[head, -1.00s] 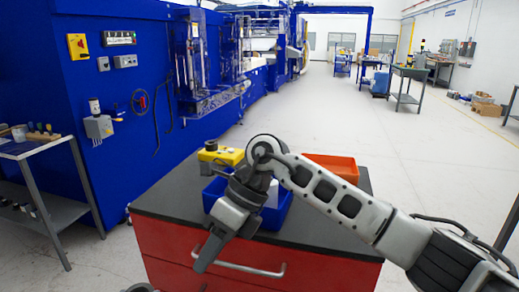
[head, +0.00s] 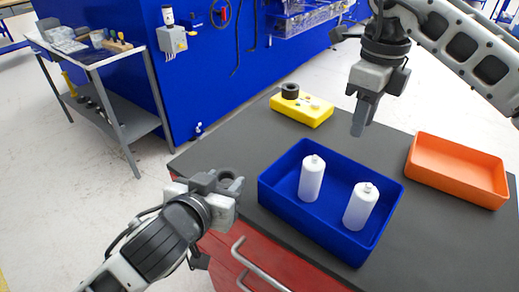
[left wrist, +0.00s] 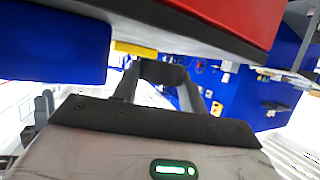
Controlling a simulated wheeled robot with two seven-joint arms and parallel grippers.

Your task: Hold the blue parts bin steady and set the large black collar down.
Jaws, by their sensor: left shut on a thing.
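The blue parts bin (head: 318,229) stands on the dark bench top with two white bottles (head: 312,178) (head: 361,206) upright in it. My left gripper (head: 232,183) is shut on a dark ring-shaped collar (head: 226,174), held left of the bin and apart from it, by the bench's front edge. The left wrist view shows the collar (left wrist: 163,72) between the two fingers. My right gripper (head: 364,112) points down above the bench behind the bin, not visibly touching it. Its fingers overlap, so I cannot tell whether they are apart.
A yellow block (head: 302,111) behind the bin carries a black ring (head: 290,91) and small pale pieces. An orange tray (head: 457,171) stands to the right. The bench top (head: 225,145) is clear left of the bin. A side table (head: 100,50) stands at the far left.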

